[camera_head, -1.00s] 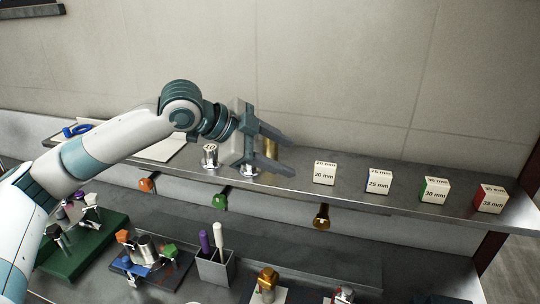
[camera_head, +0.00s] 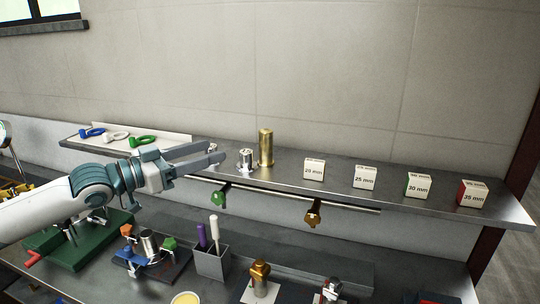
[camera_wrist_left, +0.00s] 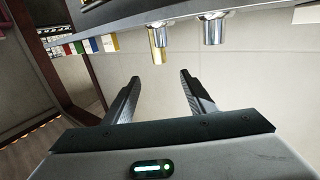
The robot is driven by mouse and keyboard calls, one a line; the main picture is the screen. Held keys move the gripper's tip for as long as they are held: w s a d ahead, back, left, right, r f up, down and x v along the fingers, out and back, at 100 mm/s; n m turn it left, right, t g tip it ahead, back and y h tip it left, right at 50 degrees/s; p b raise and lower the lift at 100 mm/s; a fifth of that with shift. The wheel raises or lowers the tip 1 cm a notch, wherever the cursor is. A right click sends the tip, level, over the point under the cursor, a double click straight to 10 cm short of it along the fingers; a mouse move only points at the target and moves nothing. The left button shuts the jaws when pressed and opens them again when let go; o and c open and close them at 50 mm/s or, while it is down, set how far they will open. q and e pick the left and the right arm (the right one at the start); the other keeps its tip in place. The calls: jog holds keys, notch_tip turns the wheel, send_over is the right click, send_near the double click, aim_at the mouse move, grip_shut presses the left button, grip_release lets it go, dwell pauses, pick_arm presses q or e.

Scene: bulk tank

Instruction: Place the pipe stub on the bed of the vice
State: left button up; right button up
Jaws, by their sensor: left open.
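I cannot tell for certain which piece is the pipe stub. A tall brass cylinder (camera_head: 265,148) stands upright on the shelf, and a shorter silver cylinder (camera_head: 246,160) stands left of it. My left gripper (camera_head: 217,153) is open and empty over the shelf, left of both, partly covering another small silver piece. In the left wrist view its fingers (camera_wrist_left: 160,88) are spread, with the brass cylinder (camera_wrist_left: 157,44) and a silver one (camera_wrist_left: 214,28) beyond the tips. A blue clamping fixture (camera_head: 130,257), possibly the vice, sits on the lower bench around a silver cylinder (camera_head: 148,243). My right gripper is not seen.
Size blocks (camera_head: 314,169) line the shelf's right part. Coloured rings (camera_head: 116,136) lie at its left. Green (camera_head: 219,196) and orange (camera_head: 312,212) knobs hang under its edge. A grey holder (camera_head: 212,263) with two handles and a green fixture (camera_head: 70,246) stand on the bench.

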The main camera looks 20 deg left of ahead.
aim_at(248, 153)
pick_arm(q)
jog(key=shift+w+a, duration=0.1)
jog(key=shift+a, duration=0.05)
jog(key=p+x, duration=0.5)
jog(key=x, duration=0.6)
jog(key=shift+w+r, duration=0.1)
jog(key=shift+w, duration=0.1)
jog(key=shift+w+d+p, duration=0.3)
jog(key=shift+d+p, duration=0.05)
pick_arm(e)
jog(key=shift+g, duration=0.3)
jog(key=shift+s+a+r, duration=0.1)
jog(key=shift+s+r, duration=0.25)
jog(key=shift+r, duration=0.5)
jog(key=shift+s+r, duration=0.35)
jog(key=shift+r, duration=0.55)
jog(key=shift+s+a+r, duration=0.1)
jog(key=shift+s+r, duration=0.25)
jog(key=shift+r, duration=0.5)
